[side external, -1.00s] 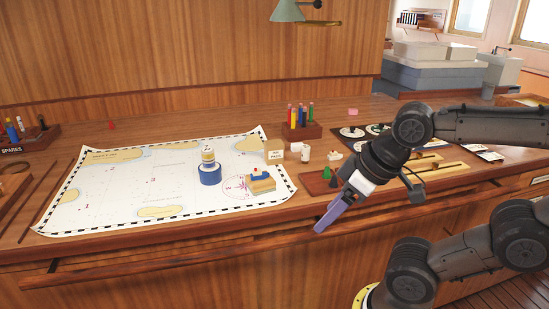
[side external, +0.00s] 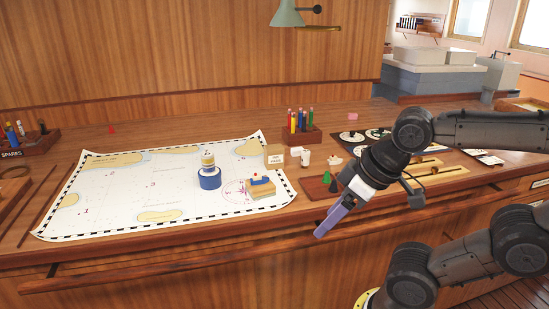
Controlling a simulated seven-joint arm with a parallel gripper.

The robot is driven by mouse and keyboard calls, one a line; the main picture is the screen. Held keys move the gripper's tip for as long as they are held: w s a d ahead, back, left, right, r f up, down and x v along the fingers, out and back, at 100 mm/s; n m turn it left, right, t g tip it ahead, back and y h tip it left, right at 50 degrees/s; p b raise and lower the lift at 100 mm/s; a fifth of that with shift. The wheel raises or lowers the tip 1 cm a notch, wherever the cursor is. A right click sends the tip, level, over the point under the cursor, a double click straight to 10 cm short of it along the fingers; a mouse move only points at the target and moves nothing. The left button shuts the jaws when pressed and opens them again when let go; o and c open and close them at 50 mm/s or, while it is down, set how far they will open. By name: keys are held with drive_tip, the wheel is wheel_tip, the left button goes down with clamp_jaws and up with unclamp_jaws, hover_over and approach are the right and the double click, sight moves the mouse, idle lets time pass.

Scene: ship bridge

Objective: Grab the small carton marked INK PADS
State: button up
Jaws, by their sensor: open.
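The small tan carton (side external: 274,155) stands on the wooden desk at the right edge of the chart, with a small white label card at its front right. The lettering on it is too small to read for certain in this view. My gripper (side external: 328,222) has purple fingers and hangs over the desk's front edge, pointing down and to the left. It is open and empty, to the right of the carton and nearer the camera, well apart from it.
A pen holder (side external: 301,134) stands behind the carton.

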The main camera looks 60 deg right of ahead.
drive_tip(key=o, duration=0.5)
drive_tip(key=w+d+r+m+t+h, duration=0.1)
drive_tip(key=w+d+r+m, duration=0.2)
drive_tip(key=w+r, duration=0.75)
drive_tip(key=w+d+r+m+h, duration=0.1)
drive_tip(key=w+d+r, duration=0.35)
drive_tip(key=w, duration=0.25)
drive_tip(key=m+g+h, duration=0.1)
drive_tip(key=m+g, duration=0.2)
drive_tip(key=m, duration=0.2)
hover_over(275, 147)
drive_tip(key=s+a, duration=0.2)
drive_tip(key=a, duration=0.1)
wheel_tip(275, 147, down, 12)
drive_tip(key=x, duration=0.6)
drive_tip(key=shift+s+f, duration=0.2)
drive_tip(key=shift+f, duration=0.15)
drive_tip(key=x, duration=0.3)
drive_tip(key=s+x, duration=0.1)
drive_tip(key=x, duration=0.1)
drive_tip(key=shift+f, duration=0.2)
drive_tip(key=shift+w+d+f, duration=0.15)
drive_tip(key=shift+w+f, duration=0.1)
drive_tip(key=shift+f, duration=0.25)
